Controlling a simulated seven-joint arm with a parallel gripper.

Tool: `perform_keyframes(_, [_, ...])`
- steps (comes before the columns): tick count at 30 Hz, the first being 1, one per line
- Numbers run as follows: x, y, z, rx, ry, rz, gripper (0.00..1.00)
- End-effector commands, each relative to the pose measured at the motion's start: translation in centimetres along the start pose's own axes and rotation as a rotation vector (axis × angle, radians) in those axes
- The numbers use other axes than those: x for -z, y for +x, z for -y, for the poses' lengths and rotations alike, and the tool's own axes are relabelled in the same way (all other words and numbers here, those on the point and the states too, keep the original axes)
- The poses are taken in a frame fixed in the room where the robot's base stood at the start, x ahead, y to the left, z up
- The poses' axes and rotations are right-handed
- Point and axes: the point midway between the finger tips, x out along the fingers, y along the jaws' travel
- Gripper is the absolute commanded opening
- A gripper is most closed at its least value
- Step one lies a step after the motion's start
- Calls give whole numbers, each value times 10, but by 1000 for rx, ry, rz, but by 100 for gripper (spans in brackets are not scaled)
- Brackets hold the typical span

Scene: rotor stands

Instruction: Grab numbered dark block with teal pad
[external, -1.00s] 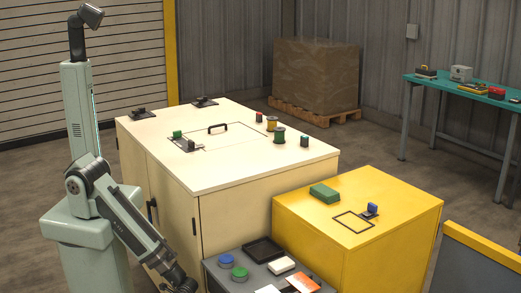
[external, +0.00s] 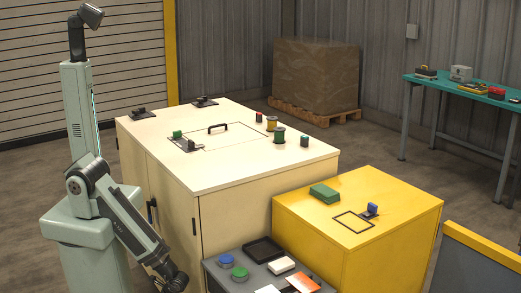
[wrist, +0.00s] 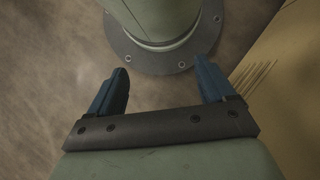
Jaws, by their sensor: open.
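No number or teal pad can be read clearly on any block at this size. Candidates on the cream cabinet (external: 240,172) are a small dark block with a reddish and greenish face (external: 304,141) near its right edge and a similar small one (external: 258,118) further back. A small green piece (external: 178,134) sits by a dark fitting at the left of the top panel. My gripper is low beside the cabinet's front in the external view, its fingers not clearly visible there. In the wrist view my gripper (wrist: 162,65) is open and empty, facing my base flange and the floor.
A yellow cabinet (external: 310,235) carries a green block (external: 324,193) and a blue-topped item (external: 371,209). A grey cart with a black tray (external: 264,249) and blue and green buttons stands in front. Green and yellow spools (external: 279,136) and a black handle (external: 217,127) are on the cream top.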

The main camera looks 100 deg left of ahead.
Motion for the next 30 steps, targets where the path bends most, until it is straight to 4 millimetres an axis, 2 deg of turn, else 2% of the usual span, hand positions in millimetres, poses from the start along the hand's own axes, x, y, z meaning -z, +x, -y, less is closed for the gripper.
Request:
perform_keyframes(1, [0,0,0,0,0,0,77])
perform_keyframes(6, [0,0,0,0,0,0,64])
perform_keyframes(13, [2,-1,0,0,1,-3,64])
perform_keyframes(16, [11,-7,-3,0,3,-24,64])
perform_keyframes(20, [40,-28,-13,0,12,-89,64])
perform_keyframes(26, [99,-80,-42,-14,35,-235,64])
perform_keyframes(30, [134,-122,-68,-30,54,-335,64])
